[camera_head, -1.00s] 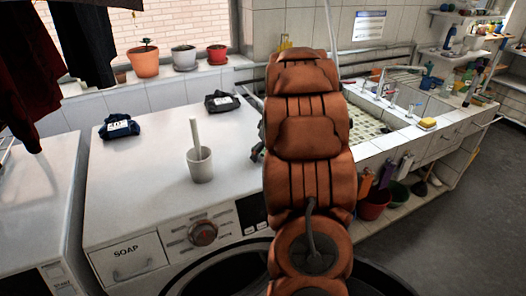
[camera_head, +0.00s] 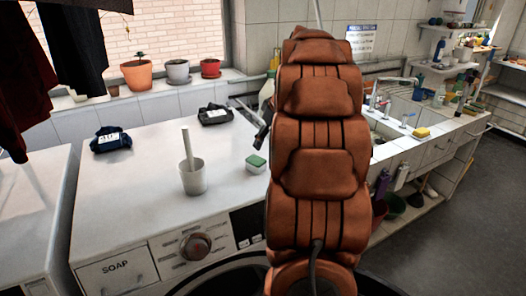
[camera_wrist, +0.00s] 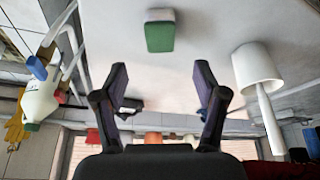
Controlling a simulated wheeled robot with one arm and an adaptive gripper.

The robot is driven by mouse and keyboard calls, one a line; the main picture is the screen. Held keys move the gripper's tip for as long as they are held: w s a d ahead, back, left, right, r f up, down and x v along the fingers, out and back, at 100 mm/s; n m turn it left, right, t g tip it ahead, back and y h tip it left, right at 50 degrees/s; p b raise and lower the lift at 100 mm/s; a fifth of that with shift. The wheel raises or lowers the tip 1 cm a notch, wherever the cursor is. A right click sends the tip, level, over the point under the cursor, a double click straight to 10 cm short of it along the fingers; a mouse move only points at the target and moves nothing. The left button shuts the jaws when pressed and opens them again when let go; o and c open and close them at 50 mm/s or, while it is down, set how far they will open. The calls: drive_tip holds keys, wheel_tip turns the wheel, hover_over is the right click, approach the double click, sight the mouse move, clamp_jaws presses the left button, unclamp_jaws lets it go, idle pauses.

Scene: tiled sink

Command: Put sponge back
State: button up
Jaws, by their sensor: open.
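A green-and-white sponge (camera_head: 256,163) lies on the washing machine top (camera_head: 130,185), just left of my arm. In the wrist view the sponge (camera_wrist: 160,37) is beyond the fingertips, roughly centred between them and apart from them. My gripper (camera_wrist: 162,82) is open and empty. In the head view only a dark part of it shows beside the arm; the rest is hidden. A second, yellow sponge (camera_head: 421,132) sits on the tiled sink counter at the right.
A white cup with a stick-like handle (camera_head: 193,178) stands left of the green sponge. A spray bottle (camera_wrist: 40,103) is at the left of the wrist view. Flower pots line the windowsill (camera_head: 160,93). My arm hides much of the sink.

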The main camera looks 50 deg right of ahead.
drive_tip(key=shift+s+r, duration=0.25)
drive_tip(key=shift+r, duration=0.2)
drive_tip(key=s+a+f+g+y, duration=0.1)
drive_tip(key=s+a+f+g, duration=0.15)
drive_tip(key=a, duration=1.05)
drive_tip(key=s+a+f+g, duration=0.15)
drive_tip(key=s+a, duration=0.25)
drive_tip(key=a, duration=0.9)
drive_tip(key=s+a+f+g, duration=0.1)
drive_tip(key=s+a+f, duration=0.2)
drive_tip(key=s, duration=0.6)
drive_tip(key=s+a+f+g+h, duration=0.1)
drive_tip(key=s+a+f, duration=0.3)
drive_tip(key=s+a, duration=0.4)
drive_tip(key=shift+s+a+m, duration=0.3)
drive_tip(key=shift+s, duration=0.6)
drive_tip(key=shift+c, duration=0.4)
